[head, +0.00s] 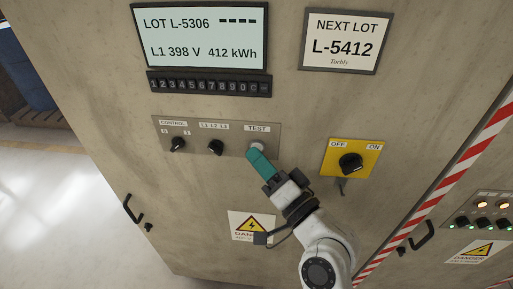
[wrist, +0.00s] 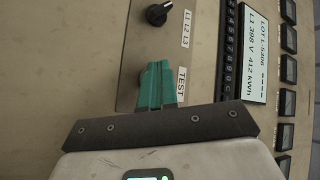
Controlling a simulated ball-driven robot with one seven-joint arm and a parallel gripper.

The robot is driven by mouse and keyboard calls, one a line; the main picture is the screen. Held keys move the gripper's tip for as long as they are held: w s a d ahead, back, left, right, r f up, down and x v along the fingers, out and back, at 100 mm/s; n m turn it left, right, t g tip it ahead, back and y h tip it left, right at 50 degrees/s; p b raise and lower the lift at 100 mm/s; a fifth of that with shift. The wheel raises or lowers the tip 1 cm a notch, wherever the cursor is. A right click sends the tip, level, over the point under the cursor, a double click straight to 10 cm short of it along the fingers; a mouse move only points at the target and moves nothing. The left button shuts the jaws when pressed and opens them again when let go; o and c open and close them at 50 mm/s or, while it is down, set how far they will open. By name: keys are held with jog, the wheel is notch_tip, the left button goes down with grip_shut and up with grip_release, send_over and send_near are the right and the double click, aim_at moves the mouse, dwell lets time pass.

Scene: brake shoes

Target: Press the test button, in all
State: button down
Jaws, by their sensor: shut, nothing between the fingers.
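The test button (head: 257,147) is a pale round button under the TEST label on a grey control plate (head: 190,148). My gripper (head: 254,153) has shut teal fingers, with the tips at the button and covering its lower part in the head view. I cannot tell whether the tips touch it or whether it is pushed in. The display (head: 199,36) reads LOT L-5306, dashes, L1 398 V and 412 kWh.
Two black knobs (head: 177,144) (head: 215,147) sit left of the button on the plate. A yellow OFF/ON switch (head: 351,160) is close to the right. A keypad strip (head: 209,85) lies above, with a NEXT LOT L-5412 sign (head: 342,41). A danger sign (head: 252,225) is below.

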jog(key=shift+s, duration=0.8)
jog(key=shift+s, duration=0.1)
jog(key=shift+s+a+p, duration=0.1)
jog(key=shift+s+p, duration=0.8)
jog(key=shift+s, duration=1.55)
jog(key=s+d+f+n+g+h, duration=0.2)
jog(key=s+d+f+g+h, duration=0.15)
jog(key=d+f, duration=0.45)
jog(key=s+d+f+n+g+h, duration=0.1)
jog(key=s+d+f+g+h, duration=0.25)
jog(key=d+f, duration=0.55)
jog(key=s+d+f+g+h, duration=0.3)
jog(key=s+d, duration=0.3)
jog(key=s, duration=0.2)
jog(key=s+d+f+g+h, duration=0.4)
jog(key=s+d+f, duration=0.2)
jog(key=s, duration=0.3)
jog(key=shift+s+d+f, duration=0.15)
jog(key=shift+d, duration=0.3)
